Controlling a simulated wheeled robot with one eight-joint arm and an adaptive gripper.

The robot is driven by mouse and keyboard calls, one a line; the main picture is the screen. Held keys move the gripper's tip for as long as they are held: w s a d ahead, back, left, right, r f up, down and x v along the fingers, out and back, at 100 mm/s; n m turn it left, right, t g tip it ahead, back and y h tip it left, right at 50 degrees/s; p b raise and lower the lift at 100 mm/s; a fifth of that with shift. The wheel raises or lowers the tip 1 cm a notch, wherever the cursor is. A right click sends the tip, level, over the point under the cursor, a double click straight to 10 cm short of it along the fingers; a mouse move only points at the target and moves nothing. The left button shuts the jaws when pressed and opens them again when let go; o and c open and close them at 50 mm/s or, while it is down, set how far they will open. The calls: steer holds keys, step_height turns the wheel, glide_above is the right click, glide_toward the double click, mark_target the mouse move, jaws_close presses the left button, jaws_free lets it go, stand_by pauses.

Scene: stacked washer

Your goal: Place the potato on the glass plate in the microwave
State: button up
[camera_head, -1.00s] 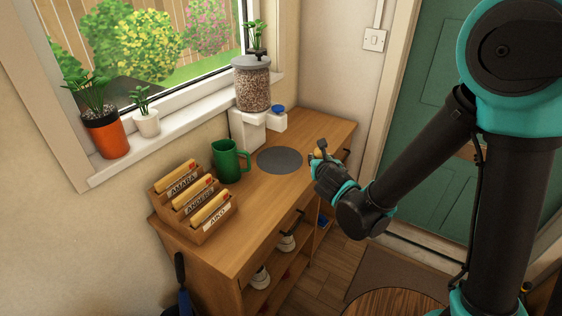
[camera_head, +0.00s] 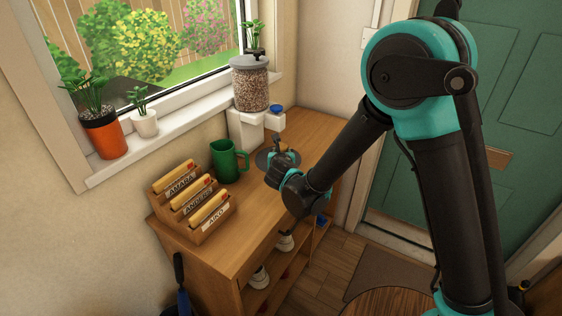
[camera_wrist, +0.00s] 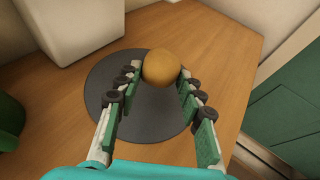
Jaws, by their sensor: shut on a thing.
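My gripper (camera_wrist: 162,80) is shut on a round yellow-brown thing (camera_wrist: 162,64), which may be the potato. It sits between the fingertips over the far part of a dark grey round disc (camera_wrist: 101,80). I cannot tell whether the thing touches the disc. In the head view my gripper (camera_head: 277,150) is over the disc (camera_head: 261,158), which lies flat on the wooden cabinet top (camera_head: 312,128); the held thing is hidden there. I see no microwave and no clear glass plate in either view.
A green mug (camera_head: 225,162) and a letter rack (camera_head: 193,212) stand left of the disc. A pellet-filled dispenser (camera_head: 251,88) on a white base (camera_head: 246,128) stands behind it. The cabinet top right of the disc is clear. A green door (camera_head: 520,110) is at the right.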

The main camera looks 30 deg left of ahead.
steer(key=shift+a+f, duration=0.2)
steer(key=shift+f, duration=1.75)
steer(key=shift+f, duration=0.15)
steer(key=o, duration=1.3)
steer(key=shift+c, duration=0.2)
steer(key=shift+s+d+r, duration=0.1)
steer(key=shift+s+r, duration=0.05)
steer(key=shift+r, duration=0.1)
steer(key=v, duration=1.1)
steer(key=shift+s+d+r, duration=0.15)
steer(key=shift+s+r, duration=0.05)
